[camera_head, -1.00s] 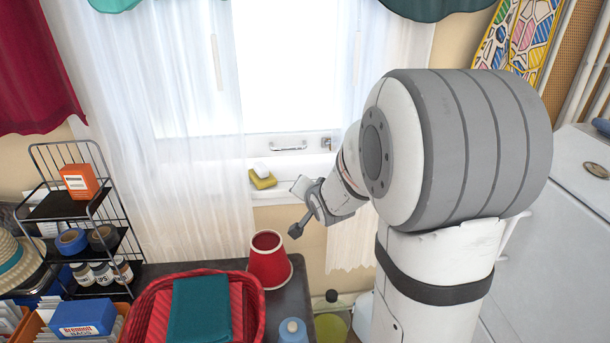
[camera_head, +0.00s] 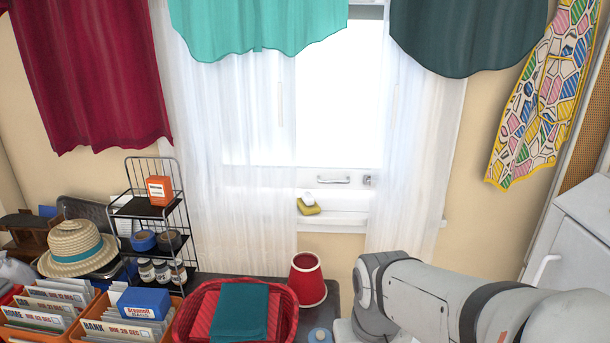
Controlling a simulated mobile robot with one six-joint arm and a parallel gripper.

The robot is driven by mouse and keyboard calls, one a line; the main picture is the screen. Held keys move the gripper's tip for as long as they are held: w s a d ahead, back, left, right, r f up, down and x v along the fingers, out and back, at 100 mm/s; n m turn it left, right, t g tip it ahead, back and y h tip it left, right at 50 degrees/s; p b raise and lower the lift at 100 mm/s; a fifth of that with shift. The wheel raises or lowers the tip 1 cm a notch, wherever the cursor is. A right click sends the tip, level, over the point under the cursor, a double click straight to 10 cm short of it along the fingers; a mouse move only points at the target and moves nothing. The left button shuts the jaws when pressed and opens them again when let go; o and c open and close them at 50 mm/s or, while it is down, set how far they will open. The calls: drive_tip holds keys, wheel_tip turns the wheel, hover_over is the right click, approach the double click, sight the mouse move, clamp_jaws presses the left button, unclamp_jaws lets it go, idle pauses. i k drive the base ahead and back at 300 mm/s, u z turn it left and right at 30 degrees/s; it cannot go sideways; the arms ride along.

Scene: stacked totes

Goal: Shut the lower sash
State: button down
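The window's lower sash (camera_head: 290,178) is white, with a bright pane above its bottom rail. A metal handle (camera_head: 333,180) sits on the rail, and a small latch (camera_head: 368,181) is to its right. The rail is low, close above the white sill (camera_head: 345,218); I cannot tell whether a gap remains under it. A yellow sponge with a white piece on top (camera_head: 309,206) lies on the sill below the handle. My arm shows at the lower right, below and clear of the window. My gripper is not in view.
Sheer curtains (camera_head: 235,150) hang on both sides of the window, with teal valances (camera_head: 258,25) above. Below stand a red bucket (camera_head: 307,280), a red basket (camera_head: 290,318) and a wire rack (camera_head: 125,200). A white appliance (camera_head: 580,240) is at right.

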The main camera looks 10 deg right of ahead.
sight(353, 178)
drive_tip(key=u, duration=1.3)
drive_tip(key=k, duration=0.7)
drive_tip(key=z, duration=0.85)
drive_tip(key=i, duration=1)
drive_tip(key=z, duration=0.05)
